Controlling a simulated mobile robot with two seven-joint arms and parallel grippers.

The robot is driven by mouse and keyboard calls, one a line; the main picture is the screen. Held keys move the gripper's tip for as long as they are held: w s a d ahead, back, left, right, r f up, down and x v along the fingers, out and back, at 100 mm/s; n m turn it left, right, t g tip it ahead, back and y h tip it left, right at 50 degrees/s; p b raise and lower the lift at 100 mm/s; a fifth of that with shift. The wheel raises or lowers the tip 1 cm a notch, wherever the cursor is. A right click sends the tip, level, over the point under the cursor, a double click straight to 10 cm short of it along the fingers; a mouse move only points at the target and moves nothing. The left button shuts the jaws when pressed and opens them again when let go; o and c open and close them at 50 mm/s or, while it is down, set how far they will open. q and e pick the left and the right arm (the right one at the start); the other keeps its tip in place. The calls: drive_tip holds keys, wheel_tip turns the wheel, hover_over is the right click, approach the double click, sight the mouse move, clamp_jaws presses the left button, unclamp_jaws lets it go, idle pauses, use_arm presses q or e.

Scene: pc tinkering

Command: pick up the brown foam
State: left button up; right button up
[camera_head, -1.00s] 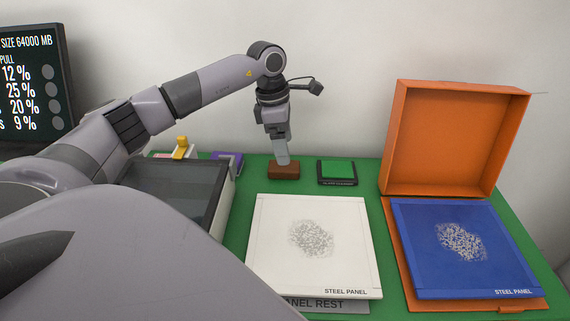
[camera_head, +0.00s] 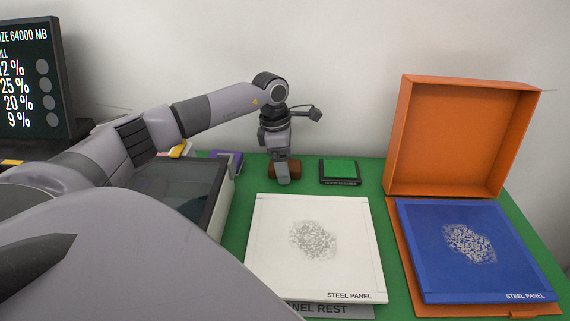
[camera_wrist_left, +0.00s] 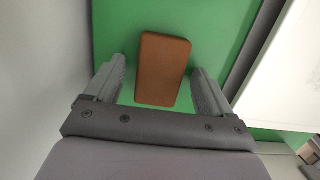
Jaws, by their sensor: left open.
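The brown foam (camera_head: 297,169) is a small block on the green table top, behind the white steel panel. It also shows in the left wrist view (camera_wrist_left: 163,70), lying between the two fingers with a gap on each side. My left gripper (camera_head: 284,180) points down at the foam and partly hides it in the head view. In the left wrist view the left gripper (camera_wrist_left: 160,90) is open, one finger on either side of the foam. My right gripper is not in view.
The white steel panel (camera_head: 315,243) lies in front. An orange open case (camera_head: 452,137) and a blue steel panel (camera_head: 466,244) stand at right. A dark-topped box (camera_head: 178,192) is at left.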

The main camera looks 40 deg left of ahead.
use_arm(q)
drive_tip(key=c, duration=1.1)
drive_tip(key=shift+r, duration=0.15)
drive_tip(key=shift+r, duration=0.2)
wheel_tip(320, 180, up, 19)
drive_tip(key=p, duration=0.2)
drive_tip(key=shift+r+p, duration=0.2)
drive_tip(key=shift+p, duration=0.15)
